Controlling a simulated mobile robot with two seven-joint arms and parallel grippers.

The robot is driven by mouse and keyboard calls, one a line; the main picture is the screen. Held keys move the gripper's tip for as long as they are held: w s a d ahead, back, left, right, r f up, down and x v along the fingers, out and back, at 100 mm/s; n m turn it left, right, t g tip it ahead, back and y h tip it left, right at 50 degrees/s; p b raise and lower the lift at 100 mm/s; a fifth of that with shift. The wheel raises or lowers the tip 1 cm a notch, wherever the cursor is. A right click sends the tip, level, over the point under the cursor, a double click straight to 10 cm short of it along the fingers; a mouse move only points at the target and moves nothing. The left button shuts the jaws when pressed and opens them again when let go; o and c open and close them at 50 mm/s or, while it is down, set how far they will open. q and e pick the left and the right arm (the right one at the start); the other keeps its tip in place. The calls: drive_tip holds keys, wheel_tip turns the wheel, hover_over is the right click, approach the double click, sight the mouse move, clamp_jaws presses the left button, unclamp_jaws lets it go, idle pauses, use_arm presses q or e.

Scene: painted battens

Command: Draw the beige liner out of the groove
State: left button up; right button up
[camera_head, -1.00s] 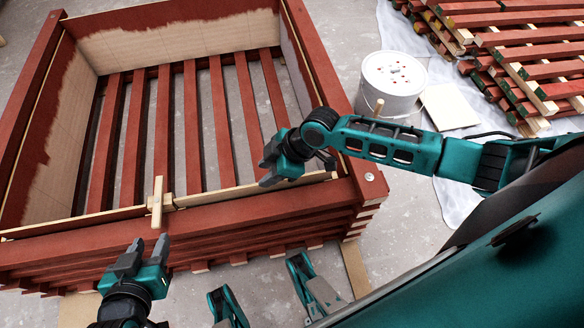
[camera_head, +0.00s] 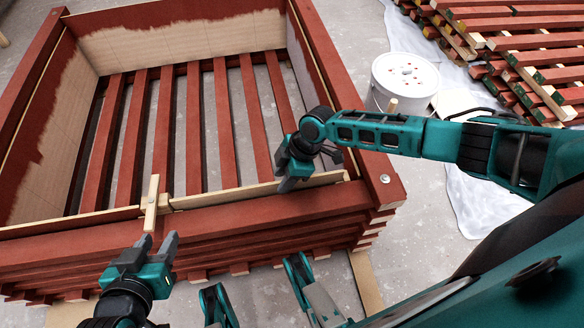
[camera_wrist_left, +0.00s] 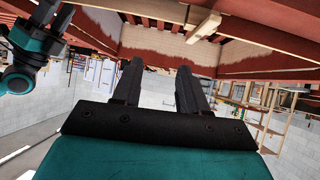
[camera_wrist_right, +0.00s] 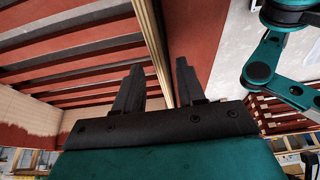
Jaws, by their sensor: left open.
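The beige liner (camera_head: 255,190) shows as a thin pale strip along the inside of the crate's near red rail (camera_head: 250,217). My right gripper (camera_head: 288,186) is at this strip near its right end, fingers pointing down. In the right wrist view its fingers are apart, with the strip's pale edge (camera_wrist_right: 150,38) running between them; I cannot tell whether they touch it. An upright pale wooden piece (camera_head: 152,204) stands at the near rail, left of the strip; it also shows in the left wrist view (camera_wrist_left: 204,27). My left gripper (camera_head: 158,242) is open and empty in front of it.
The slatted red crate (camera_head: 320,75) has partly painted beige inner walls (camera_head: 170,38). A white bucket (camera_head: 405,75) stands to its right, beyond my right arm. Stacked red battens (camera_head: 530,45) lie at the top right. Bare floor (camera_head: 430,220) shows at right.

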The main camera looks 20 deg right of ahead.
drive_tip(key=shift+b+x, duration=0.3)
drive_tip(key=shift+x, duration=0.8)
use_arm(q)
drive_tip(key=shift+w+d, duration=0.2)
drive_tip(key=shift+w, duration=0.15)
use_arm(e)
drive_tip(key=shift+w+a+f, duration=0.1)
drive_tip(key=shift+f, duration=0.15)
clamp_jaws()
use_arm(q)
drive_tip(key=shift+a, duration=0.1)
drive_tip(key=shift+s+f, duration=0.1)
use_arm(e)
drive_tip(key=c, duration=0.6)
unclamp_jaws()
drive_tip(key=shift+r, duration=0.1)
clamp_jaws()
drive_tip(key=shift+r, duration=0.15)
